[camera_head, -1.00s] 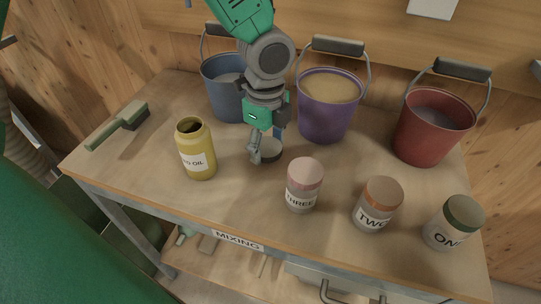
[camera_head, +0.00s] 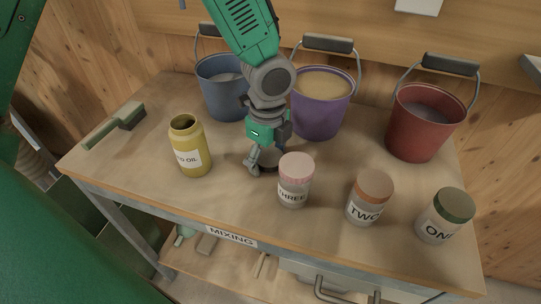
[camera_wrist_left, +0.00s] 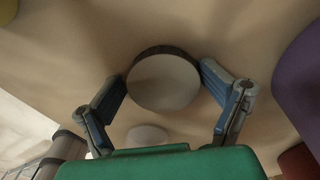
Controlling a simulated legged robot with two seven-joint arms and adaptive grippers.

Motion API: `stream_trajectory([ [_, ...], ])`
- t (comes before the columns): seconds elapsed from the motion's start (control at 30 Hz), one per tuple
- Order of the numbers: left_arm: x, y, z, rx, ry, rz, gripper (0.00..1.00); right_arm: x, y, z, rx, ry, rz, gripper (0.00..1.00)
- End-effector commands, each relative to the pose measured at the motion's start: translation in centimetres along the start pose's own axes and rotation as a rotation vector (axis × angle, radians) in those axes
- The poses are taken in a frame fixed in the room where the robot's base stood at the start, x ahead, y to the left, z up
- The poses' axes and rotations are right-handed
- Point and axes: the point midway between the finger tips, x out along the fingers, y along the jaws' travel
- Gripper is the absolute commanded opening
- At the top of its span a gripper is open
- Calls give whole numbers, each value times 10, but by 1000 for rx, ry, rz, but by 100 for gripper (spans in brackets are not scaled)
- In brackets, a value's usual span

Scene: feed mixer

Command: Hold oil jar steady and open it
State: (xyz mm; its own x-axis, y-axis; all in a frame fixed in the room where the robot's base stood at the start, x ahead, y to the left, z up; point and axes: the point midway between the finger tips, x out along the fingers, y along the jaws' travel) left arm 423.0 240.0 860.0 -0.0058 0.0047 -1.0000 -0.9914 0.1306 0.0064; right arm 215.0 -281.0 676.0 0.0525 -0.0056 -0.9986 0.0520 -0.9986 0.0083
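The yellow oil jar (camera_head: 190,147) stands upright on the workbench (camera_head: 120,168), its mouth open with no lid on it. A small round lid (camera_head: 268,160) is between the fingers of my left gripper (camera_head: 262,162), right of the jar and apart from it. In the left wrist view, the lid (camera_wrist_left: 163,82) shows as a pale disc with a dark rim. The two fingertips (camera_wrist_left: 162,80) press against opposite sides of it. The lid is low over the bench; I cannot tell whether it touches the top. My right gripper is in neither view.
Jars THREE (camera_head: 295,180), TWO (camera_head: 369,199) and ONE (camera_head: 444,215) stand along the front right. Blue (camera_head: 222,88), purple (camera_head: 320,105) and red (camera_head: 424,122) buckets stand behind. A brush (camera_head: 115,124) lies at left. Bench between brush and oil jar is clear.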

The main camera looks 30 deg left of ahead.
Motion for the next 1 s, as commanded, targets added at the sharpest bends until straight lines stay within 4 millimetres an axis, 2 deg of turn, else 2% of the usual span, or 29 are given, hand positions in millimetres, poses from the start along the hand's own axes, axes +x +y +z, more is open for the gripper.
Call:
stream_trajectory([
  [0.5, 0, 2, -4, 0, 6, -3, 73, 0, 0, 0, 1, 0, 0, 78],
  [0.63, -8, 2, -4, -1, 6, -5, 73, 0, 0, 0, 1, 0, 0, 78],
  [0.77, -30, 2, -3, -2, 6, -8, 73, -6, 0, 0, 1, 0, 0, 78],
  [1.0, -86, 1, -3, -2, 7, -11, 73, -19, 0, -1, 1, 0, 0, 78],
])
